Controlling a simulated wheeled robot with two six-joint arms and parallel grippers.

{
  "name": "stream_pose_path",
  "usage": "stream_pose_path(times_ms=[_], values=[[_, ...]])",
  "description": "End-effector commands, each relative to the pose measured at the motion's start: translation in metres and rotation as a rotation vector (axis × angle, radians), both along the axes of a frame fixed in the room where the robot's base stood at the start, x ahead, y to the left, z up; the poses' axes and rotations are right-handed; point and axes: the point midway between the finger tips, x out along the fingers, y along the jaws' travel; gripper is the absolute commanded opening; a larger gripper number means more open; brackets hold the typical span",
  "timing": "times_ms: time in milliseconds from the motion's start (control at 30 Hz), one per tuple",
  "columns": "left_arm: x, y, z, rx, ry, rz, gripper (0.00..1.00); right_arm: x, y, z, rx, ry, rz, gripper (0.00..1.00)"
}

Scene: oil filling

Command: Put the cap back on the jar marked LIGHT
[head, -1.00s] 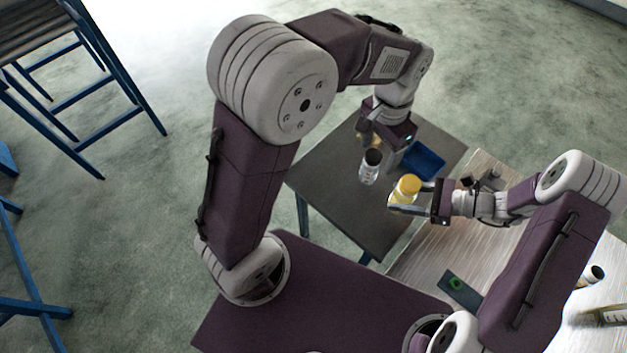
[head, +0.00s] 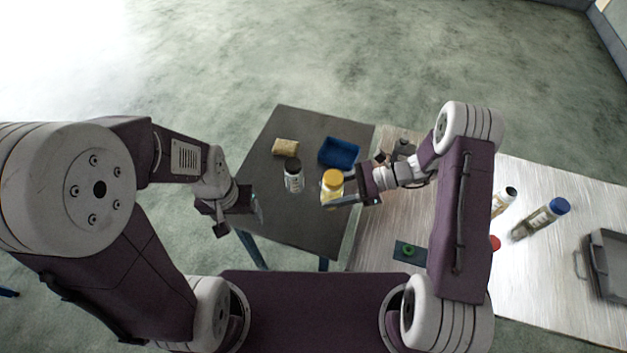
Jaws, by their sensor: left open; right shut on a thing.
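My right gripper (head: 346,195) is shut on a jar with a yellow top (head: 332,184), beside the dark table's right part. I cannot tell if the jar touches the table. A pale jar with a dark top (head: 293,177) stands upright on the dark table, left of the held jar. My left gripper (head: 260,207) is open and empty near the table's left edge, apart from both jars. No marking LIGHT can be read on any jar. A green round piece (head: 407,250) lies on a small dark plate (head: 400,258); a red round piece (head: 495,243) is partly hidden by my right arm.
The dark table (head: 285,220) also holds a blue tray (head: 338,153) and a tan block (head: 285,146). The light table (head: 560,290) on the right holds a dark-capped bottle (head: 503,201), a blue-capped bottle (head: 540,219) and a grey bin (head: 610,265).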

Motion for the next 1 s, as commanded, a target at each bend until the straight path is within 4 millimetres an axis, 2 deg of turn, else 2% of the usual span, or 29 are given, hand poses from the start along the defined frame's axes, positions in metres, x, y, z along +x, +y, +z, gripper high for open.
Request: stream_pose_path(times_ms=[267,400,467,667,767,867,1000], values=[[0.000,0.000,0.000,0.000,0.000,-0.001,0.69,0.003,0.000,0.000,0.000,-0.001,0.002,0.00],[0.000,0.000,0.000,0.000,0.001,-0.001,0.69,0.015,0.006,0.003,0.001,0.001,-0.099,0.00],[0.000,0.000,0.000,0.000,0.001,-0.001,0.69,0.023,0.002,0.005,0.000,0.003,-0.176,0.00],[0.000,0.000,-0.001,0.000,0.001,-0.001,0.69,0.050,-0.042,0.011,0.000,0.001,-0.445,0.00],[0.000,0.000,-0.001,0.000,0.001,-0.001,0.69,0.060,-0.074,0.012,0.000,0.002,-0.586,0.00],[0.000,0.000,-0.002,0.000,0.001,-0.001,0.69,0.067,-0.115,0.014,0.000,0.001,-0.749,0.00],[0.000,0.000,-0.003,0.000,0.001,-0.001,0.69,0.068,-0.180,0.016,0.000,0.001,-0.987,0.00]])
